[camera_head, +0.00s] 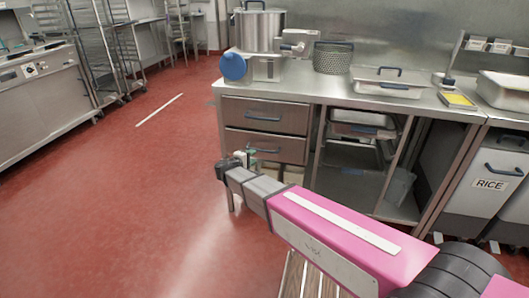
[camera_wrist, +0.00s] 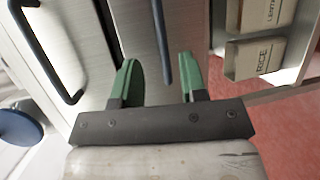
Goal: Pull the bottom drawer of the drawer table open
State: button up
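The drawer table (camera_head: 314,91) has two brown-grey drawers on its left, one above the other; both look shut. The bottom drawer (camera_head: 288,150) has a dark bar handle (camera_head: 266,151), partly behind my gripper in the head view. My gripper (camera_head: 245,158) is at the front of this drawer. In the wrist view my gripper (camera_wrist: 158,72) has two green fingers, open and apart, with the bottom drawer's handle (camera_wrist: 161,40) between them. I see gaps on both sides of the handle. The top drawer's handle (camera_wrist: 48,52) is left of the fingers there.
Labelled boxes (camera_wrist: 258,58) show beside the bottom drawer in the wrist view. Open shelves (camera_head: 350,186) are right of the drawers. Red floor (camera_head: 130,190) to the left is clear.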

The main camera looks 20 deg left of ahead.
aim_at(265, 151)
jog(key=x, duration=1)
jog(key=shift+d, duration=0.1)
grip_shut()
